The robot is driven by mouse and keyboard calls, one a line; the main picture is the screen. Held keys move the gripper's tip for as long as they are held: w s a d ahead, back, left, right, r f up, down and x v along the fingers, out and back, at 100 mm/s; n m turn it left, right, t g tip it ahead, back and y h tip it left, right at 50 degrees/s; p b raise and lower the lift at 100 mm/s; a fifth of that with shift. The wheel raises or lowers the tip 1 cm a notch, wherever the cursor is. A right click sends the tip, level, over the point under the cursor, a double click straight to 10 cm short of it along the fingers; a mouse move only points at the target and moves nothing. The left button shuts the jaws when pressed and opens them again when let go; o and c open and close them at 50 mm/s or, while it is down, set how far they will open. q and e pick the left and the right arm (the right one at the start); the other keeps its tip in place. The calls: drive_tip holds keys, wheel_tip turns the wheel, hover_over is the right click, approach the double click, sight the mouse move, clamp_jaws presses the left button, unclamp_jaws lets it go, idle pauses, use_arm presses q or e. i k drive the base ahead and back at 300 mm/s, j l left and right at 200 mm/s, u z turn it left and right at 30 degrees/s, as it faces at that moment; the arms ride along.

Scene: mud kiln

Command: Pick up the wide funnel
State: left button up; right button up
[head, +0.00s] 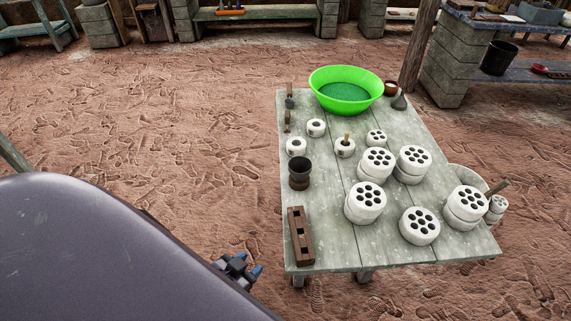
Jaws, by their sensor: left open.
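A small grey cone-shaped thing (399,102), which looks like the wide funnel standing wide side down, is at the far right corner of the wooden table (325,225). It is beside the bright green basin (346,90) and near a small reddish-brown bowl (390,88). Its details are too small to make out. My left gripper (249,265) with blue fingertips is open and empty, low at the table's near left corner and well apart from the cone. My right gripper is not in view.
Several white perforated cylinders (365,203) stand on the table's middle and right. A dark pot (299,173), small white ring-shaped pieces (316,128) and a brown slotted wooden block (301,236) line its left side. Bare earth floor (150,120) lies left of the table.

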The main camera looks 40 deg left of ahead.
sight(299, 168)
drive_tip(key=k+j, duration=0.1)
drive_tip(key=j, duration=1.65)
